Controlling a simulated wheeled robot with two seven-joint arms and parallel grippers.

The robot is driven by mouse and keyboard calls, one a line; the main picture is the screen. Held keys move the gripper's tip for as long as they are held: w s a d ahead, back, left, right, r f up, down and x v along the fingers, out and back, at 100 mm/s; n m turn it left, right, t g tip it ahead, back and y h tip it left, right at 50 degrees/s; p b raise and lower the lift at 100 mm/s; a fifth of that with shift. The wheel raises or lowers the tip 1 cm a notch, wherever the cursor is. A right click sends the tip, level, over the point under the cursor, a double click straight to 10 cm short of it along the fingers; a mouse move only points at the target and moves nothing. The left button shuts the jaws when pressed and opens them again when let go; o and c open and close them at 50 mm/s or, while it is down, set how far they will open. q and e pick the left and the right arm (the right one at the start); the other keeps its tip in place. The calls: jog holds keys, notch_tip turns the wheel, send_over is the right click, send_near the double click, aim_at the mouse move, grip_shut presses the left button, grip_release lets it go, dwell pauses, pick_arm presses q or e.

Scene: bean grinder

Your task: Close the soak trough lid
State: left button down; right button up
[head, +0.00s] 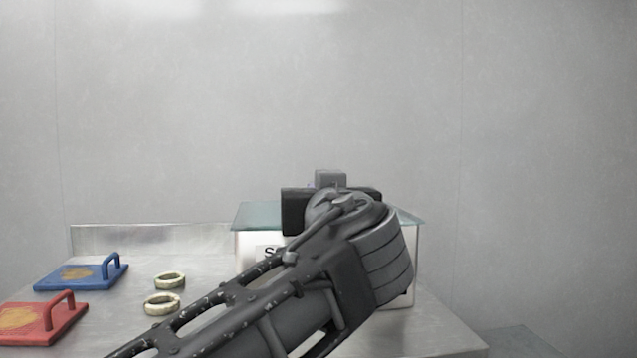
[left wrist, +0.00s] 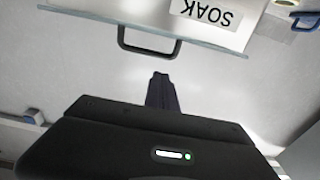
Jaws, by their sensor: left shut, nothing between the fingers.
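The soak trough is a pale box (head: 245,246) on the metal table, partly hidden behind my left arm. Its greenish glass lid (head: 256,213) lies across the top and looks about flat; I cannot tell whether it is fully seated. The left wrist view shows the lid's glass edge (left wrist: 85,16), a dark handle (left wrist: 149,50) and an upside-down SOAK label (left wrist: 206,11). My left gripper (left wrist: 161,76) is shut and empty, close to the handle but apart from it in that picture. In the head view its fingers are hidden by my arm. My right gripper is out of view.
A blue board with a handle (head: 82,275) and a red one (head: 42,320) lie on the left of the table (head: 210,290). Two pale rings (head: 170,281) lie between them and the trough. A grey wall stands behind. The table's right front is clear.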

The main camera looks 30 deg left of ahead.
pick_arm(q)
jog(key=s+d+f, duration=0.1)
jog(key=s, duration=0.1)
jog(key=s+d+f, duration=0.1)
jog(key=s+d, duration=0.1)
jog(key=shift+d+f, duration=0.25)
jog(key=shift+f, duration=0.15)
